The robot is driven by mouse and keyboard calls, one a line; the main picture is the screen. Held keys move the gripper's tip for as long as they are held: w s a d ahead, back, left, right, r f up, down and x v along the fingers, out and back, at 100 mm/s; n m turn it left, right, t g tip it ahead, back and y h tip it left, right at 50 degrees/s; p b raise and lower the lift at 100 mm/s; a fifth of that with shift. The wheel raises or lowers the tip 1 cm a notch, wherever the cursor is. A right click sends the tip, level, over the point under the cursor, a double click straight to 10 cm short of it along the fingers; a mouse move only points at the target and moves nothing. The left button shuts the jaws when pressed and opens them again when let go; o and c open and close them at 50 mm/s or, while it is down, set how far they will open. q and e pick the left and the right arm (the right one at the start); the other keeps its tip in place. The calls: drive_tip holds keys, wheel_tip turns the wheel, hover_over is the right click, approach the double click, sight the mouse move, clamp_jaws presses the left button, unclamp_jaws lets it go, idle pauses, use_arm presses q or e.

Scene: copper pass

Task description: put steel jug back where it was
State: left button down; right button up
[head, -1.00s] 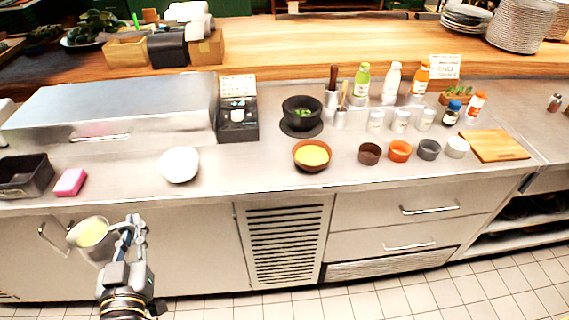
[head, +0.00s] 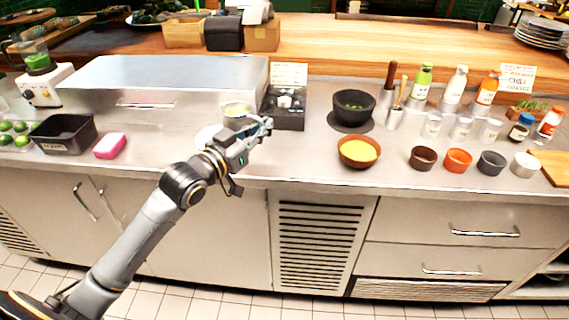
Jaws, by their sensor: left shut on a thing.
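The steel jug (head: 237,110), with pale yellow contents at its mouth, shows behind my left gripper (head: 258,128). The gripper is shut on it. The jug is over the steel counter, in front of the long steel box and left of the dark device with a sign. Most of the jug's body is hidden by the gripper, and I cannot tell whether it touches the counter. My right gripper is not in view.
A white round dish (head: 207,137) is partly hidden behind my left arm. A pink sponge (head: 110,146) and black bin (head: 64,134) are left. A yellow-filled bowl (head: 359,151) and black bowl (head: 353,106) stand right. Bare counter lies between sponge and dish.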

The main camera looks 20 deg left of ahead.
sight(246, 116)
use_arm(q)
drive_tip(key=a, duration=0.1)
drive_tip(key=w+a+r, duration=0.1)
drive_tip(key=a+r+b, duration=0.1)
drive_tip(key=shift+w, duration=0.4)
drive_tip(key=shift+w+r, duration=0.1)
drive_tip(key=shift+w, duration=0.15)
drive_tip(key=w+d+f+p, duration=0.1)
drive_tip(key=w+d+f, duration=0.2)
drive_tip(key=f, duration=0.1)
drive_tip(key=w+d+f, duration=0.3)
drive_tip(key=f, duration=0.1)
drive_tip(key=w+d+f+p, duration=0.1)
drive_tip(key=w+d+f, duration=0.2)
drive_tip(key=f, duration=0.1)
drive_tip(key=shift+w+d+p, duration=0.2)
drive_tip(key=shift+d+p, duration=0.1)
drive_tip(key=shift+d, duration=0.05)
drive_tip(key=shift+f, duration=0.4)
drive_tip(key=shift+f, duration=0.1)
drive_tip(key=c, duration=1.4)
unclamp_jaws()
drive_tip(key=shift+c, duration=0.2)
